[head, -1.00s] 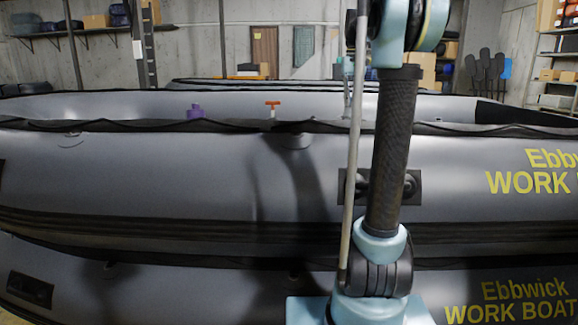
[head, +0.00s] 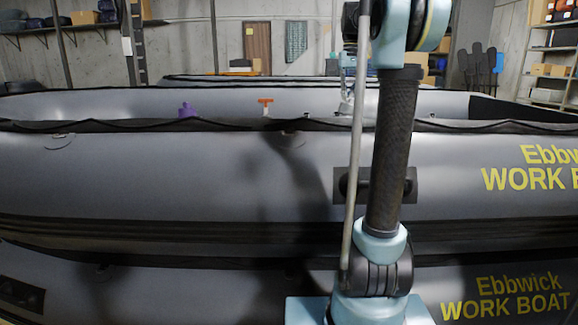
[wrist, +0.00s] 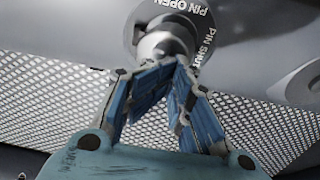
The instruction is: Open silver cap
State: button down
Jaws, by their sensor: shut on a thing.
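The silver cap (wrist: 168,38) shows at the top middle of the wrist view, a rounded metallic knob. It sits in a round grey valve plate (wrist: 190,14) lettered "PIN OPEN" and "PIN SHUT". My gripper (wrist: 168,64) reaches up from below, and its two blue-padded fingers meet at the cap's lower part, shut on it. The fingertips partly cover the cap's lower edge. In the head view, my arm stands in front of the boat, and the cap cannot be made out there.
Stacked grey inflatable boats (head: 200,172) fill the head view. A purple object (head: 187,110) and an orange T-shaped handle (head: 265,104) show just beyond the near tube. Another round fitting (wrist: 312,84) is at the right of the wrist view, above a perforated white surface (wrist: 50,95).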

jog(key=shift+w+a+f, duration=0.1)
jog(key=shift+w+a, duration=0.25)
jog(key=shift+w, duration=0.2)
jog(key=shift+s+a+r, duration=0.4)
jog(key=shift+a+r, duration=0.15)
jog(key=shift+r, duration=0.15)
jog(key=shift+w+a+r, duration=0.15)
jog(key=shift+a+r, duration=0.6)
jog(key=shift+a, duration=0.15)
jog(key=shift+w+a+r, duration=0.1)
jog(key=shift+a+r, duration=0.6)
jog(key=shift+a, duration=0.15)
jog(key=shift+s, duration=0.1)
